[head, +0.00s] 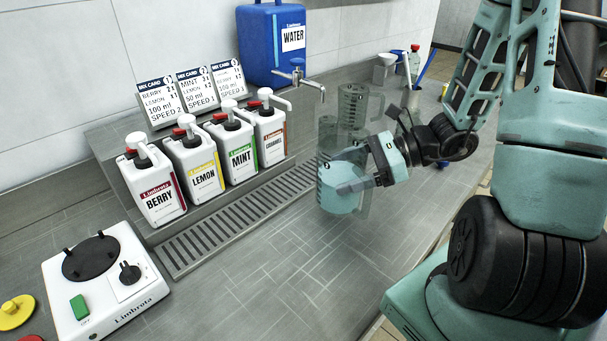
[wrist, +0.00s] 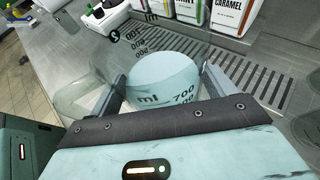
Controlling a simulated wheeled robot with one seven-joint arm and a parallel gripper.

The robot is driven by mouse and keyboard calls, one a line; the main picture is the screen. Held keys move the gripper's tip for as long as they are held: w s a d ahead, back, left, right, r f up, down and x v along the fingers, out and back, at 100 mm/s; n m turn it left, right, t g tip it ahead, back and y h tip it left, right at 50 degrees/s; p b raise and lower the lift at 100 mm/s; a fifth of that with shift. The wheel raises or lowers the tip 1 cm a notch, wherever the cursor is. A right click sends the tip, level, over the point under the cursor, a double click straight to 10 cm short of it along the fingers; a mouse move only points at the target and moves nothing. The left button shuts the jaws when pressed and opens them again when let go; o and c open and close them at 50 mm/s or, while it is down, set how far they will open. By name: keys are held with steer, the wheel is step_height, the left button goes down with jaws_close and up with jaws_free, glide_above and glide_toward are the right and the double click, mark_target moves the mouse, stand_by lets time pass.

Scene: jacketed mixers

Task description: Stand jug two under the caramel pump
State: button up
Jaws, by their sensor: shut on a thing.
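A clear jug with dark scale marks (head: 328,200) is between my gripper's fingers (head: 372,180), right of the drip grate's far end. The caramel pump (head: 271,132), a white bottle with an orange-brown label, is the rightmost of the row. It is left of and behind the jug; its front also shows in the wrist view (wrist: 228,16).
Berry (head: 158,190), lemon (head: 197,168) and mint (head: 234,148) pumps stand left of caramel, behind the grate (head: 215,222). Another clear jug (head: 354,103) stands close behind the held one. A blue water tank (head: 262,45) with a tap is behind. A white hotplate-like machine (head: 105,290) is front left.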

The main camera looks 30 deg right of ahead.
steer(key=shift+w+a+f+p, duration=0.25)
steer(key=shift+w+a+f, duration=0.25)
steer(key=shift+w, duration=1.5)
steer(key=shift+w+a+f+p, duration=0.35)
steer(key=shift+w+f, duration=0.3)
steer(key=shift+w, duration=1.3)
steer(key=shift+w+a+f+p, duration=0.2)
steer(key=shift+w+a+f, duration=0.3)
steer(key=shift+w, duration=1.5)
steer(key=o, duration=0.9)
steer(key=shift+d+f, duration=0.15)
steer(key=shift+o, duration=0.2)
steer(key=v, duration=1.2)
steer(key=shift+s, duration=0.15)
